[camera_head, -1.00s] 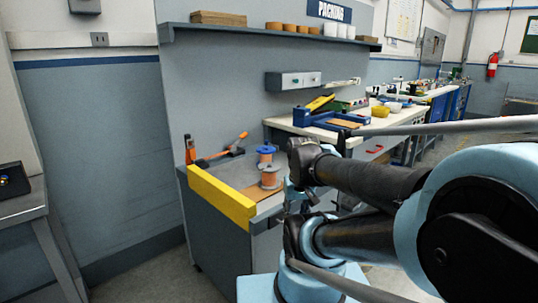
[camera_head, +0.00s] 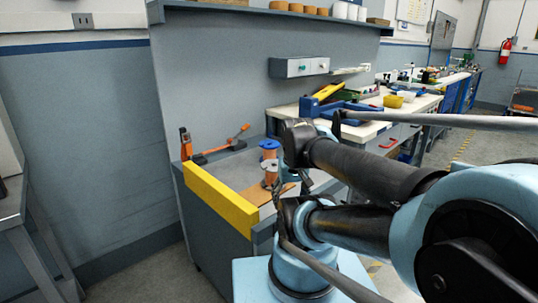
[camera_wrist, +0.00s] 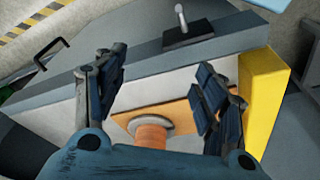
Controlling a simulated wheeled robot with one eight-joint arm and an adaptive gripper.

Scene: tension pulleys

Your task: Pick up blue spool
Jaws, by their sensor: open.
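The blue spool (camera_head: 269,150) stands upright on the grey bench, with a blue top flange and orange winding. A second spool with a grey flange (camera_head: 270,168) stands in front of it, partly overlapping it. In the wrist view, a grey spool flange (camera_wrist: 152,124) with orange winding shows between and below my fingers, on an orange-brown board (camera_wrist: 182,108). I cannot make out blue on it. My gripper (camera_wrist: 161,62) is open and empty there. In the head view, my gripper (camera_head: 303,183) is just right of the spools, partly hidden by my arm.
A yellow edge strip (camera_head: 219,198) borders the bench's front. An orange-handled tool (camera_head: 222,146) and an orange bottle (camera_head: 185,143) lie and stand behind. A packing wall with a drawer box (camera_head: 299,67) rises behind. A white bench (camera_head: 400,115) with blue trays stands right.

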